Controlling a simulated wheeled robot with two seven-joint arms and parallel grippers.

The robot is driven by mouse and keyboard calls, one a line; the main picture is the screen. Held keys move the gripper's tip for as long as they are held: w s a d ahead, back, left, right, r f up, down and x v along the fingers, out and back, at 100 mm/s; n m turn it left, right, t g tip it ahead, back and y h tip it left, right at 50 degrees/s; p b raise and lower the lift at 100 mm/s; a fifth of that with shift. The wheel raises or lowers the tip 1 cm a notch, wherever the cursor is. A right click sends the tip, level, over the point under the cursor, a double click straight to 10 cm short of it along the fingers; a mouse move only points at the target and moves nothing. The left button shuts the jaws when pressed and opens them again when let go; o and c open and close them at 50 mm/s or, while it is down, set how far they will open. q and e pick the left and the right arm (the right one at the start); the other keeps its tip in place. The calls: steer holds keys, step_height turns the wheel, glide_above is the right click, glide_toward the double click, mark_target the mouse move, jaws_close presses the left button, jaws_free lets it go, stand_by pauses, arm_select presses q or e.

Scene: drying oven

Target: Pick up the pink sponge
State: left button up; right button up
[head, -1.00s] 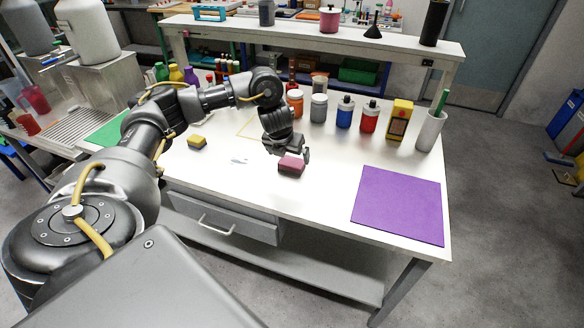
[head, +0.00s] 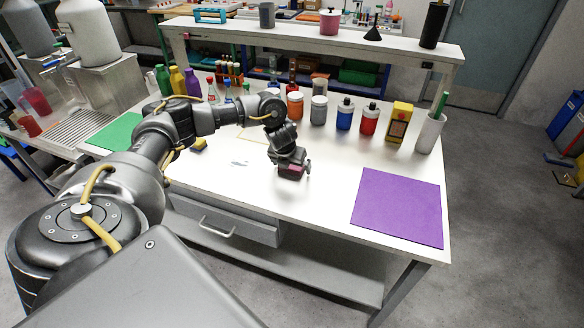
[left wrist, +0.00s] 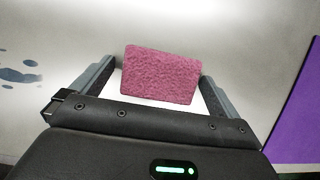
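The pink sponge (left wrist: 160,75) lies tilted in the picture between the two fingers of my left gripper (left wrist: 158,92) in the left wrist view. Light gaps show between the sponge and each finger, so the gripper looks open around it. In the head view my left gripper (head: 292,170) is low over the white table, and only a small pink part of the sponge (head: 291,169) shows beneath it. I cannot tell how far the fingertips are above the tabletop. My right gripper is not in view.
A purple mat (head: 398,207) lies to the right on the white table (head: 310,210). A yellow sponge (head: 200,144) is partly hidden behind my left arm. Small dark blue spots (left wrist: 20,73) mark the tabletop. Bottles and a yellow box (head: 397,121) stand along the back.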

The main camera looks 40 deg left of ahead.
arm_select(q)
steer(key=c, duration=1)
steer(key=shift+r, duration=0.15)
steer(key=shift+r, duration=0.3)
step_height(320, 180, up, 2)
steer(key=shift+w+r+b, duration=0.1)
steer(key=shift+b, duration=0.4)
steer(key=s+d+r+p, duration=0.1)
steer(key=s+r, duration=0.2)
steer(key=s, duration=0.1)
steer(key=s+d+r+p, duration=0.2)
steer(key=s+r, duration=0.1)
steer(key=s, duration=0.2)
steer(key=s+d+r+p, duration=0.1)
steer(key=s+r+p, duration=0.1)
steer(key=s+r, duration=0.2)
steer(key=shift+s+d, duration=0.25)
steer(key=shift+d, duration=0.05)
